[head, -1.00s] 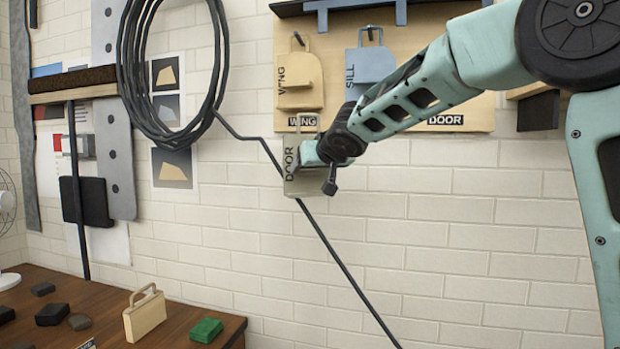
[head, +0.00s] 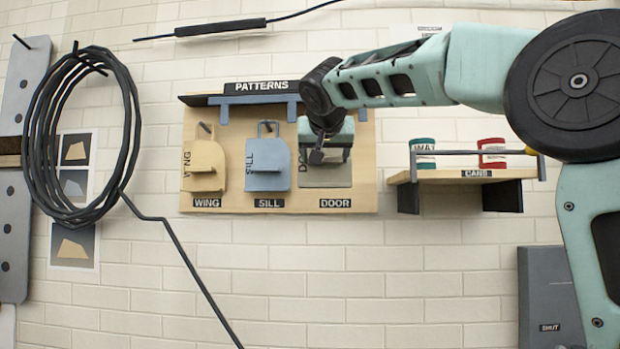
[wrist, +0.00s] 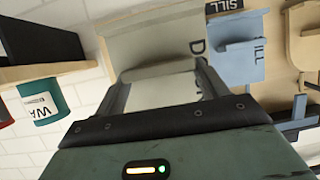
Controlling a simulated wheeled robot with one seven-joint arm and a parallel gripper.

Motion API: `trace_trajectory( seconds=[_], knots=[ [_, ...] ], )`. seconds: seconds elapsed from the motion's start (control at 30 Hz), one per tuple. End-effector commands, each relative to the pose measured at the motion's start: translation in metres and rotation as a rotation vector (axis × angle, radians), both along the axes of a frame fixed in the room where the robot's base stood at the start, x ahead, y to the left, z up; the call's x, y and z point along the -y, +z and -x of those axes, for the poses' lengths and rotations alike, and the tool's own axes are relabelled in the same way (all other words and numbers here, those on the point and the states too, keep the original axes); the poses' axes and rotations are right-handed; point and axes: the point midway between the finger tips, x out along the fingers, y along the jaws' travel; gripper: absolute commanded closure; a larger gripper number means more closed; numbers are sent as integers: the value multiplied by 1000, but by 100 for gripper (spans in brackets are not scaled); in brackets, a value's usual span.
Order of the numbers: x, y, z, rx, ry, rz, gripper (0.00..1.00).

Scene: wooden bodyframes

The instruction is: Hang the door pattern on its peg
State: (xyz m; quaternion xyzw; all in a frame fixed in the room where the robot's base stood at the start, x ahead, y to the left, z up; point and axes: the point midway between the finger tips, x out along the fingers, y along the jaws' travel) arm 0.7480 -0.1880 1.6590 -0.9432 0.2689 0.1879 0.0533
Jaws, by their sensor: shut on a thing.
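The door pattern (head: 325,172), a grey-green plate lettered along its left edge, is in front of the right part of the patterns board (head: 230,206), above the DOOR label. My gripper (head: 325,150) is shut on its upper part. In the wrist view the pattern (wrist: 155,40) extends beyond the fingers, with part of its lettering showing. My gripper and wrist hide the pattern's top and the door peg, so I cannot tell whether the pattern is on the peg.
The tan wing pattern (head: 203,165) and blue sill pattern (head: 267,165) hang to the left on the board. A small shelf (head: 470,174) with cans stands to the right. A coiled black hose (head: 125,130) hangs at left.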

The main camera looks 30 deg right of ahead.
Motion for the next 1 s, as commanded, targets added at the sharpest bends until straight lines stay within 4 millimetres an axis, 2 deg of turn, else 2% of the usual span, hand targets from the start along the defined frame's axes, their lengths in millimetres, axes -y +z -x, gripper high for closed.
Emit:
trace_trajectory(
  seconds=[0.1, 0.27, 1.0],
  knots=[
    [4, 13, 8, 1, -25, 0, 55],
    [7, 18, 10, 0, -40, -1, 55],
    [37, 16, -33, 0, -41, 0, 55]
  ],
)
